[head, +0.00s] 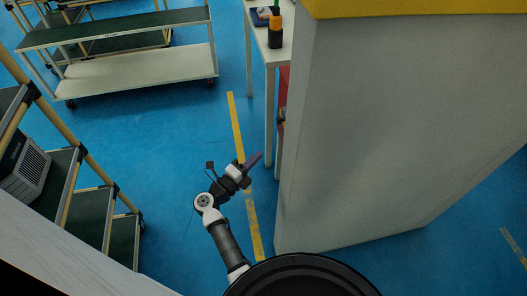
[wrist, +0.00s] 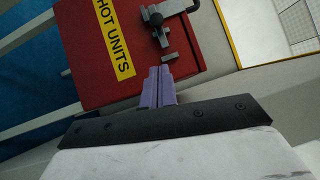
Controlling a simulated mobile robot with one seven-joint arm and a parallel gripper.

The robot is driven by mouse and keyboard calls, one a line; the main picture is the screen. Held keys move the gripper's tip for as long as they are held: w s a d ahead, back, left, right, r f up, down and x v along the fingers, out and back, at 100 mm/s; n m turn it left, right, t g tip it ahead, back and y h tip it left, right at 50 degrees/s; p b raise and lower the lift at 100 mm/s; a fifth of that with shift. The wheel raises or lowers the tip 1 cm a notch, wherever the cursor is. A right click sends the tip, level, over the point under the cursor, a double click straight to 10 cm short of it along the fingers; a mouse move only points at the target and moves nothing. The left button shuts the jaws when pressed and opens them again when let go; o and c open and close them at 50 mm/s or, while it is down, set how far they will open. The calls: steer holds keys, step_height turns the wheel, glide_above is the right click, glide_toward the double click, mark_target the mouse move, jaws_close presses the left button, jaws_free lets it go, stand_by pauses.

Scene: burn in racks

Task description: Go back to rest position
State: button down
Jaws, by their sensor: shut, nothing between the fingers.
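My gripper (head: 254,160) is in the middle of the head view, above the blue floor and left of the large grey cabinet. Its purple fingers are together with nothing between them. In the wrist view my gripper (wrist: 158,72) shows its two purple fingers side by side, in front of a red box (wrist: 130,45) with a yellow "HOT UNITS" label (wrist: 110,35). A grey metal latch (wrist: 165,18) on the box's face is just beyond the fingertips. I cannot tell the exact gap to the box.
A grey cabinet (head: 380,130) with a yellow top stands close on the right. Racks stand at left (head: 85,200) and upper left (head: 140,72). Blue floor (head: 160,130) between them is clear.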

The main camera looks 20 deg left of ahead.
steer(key=shift+s+a, duration=0.1)
steer(key=shift+s, duration=0.25)
stand_by(0.3)
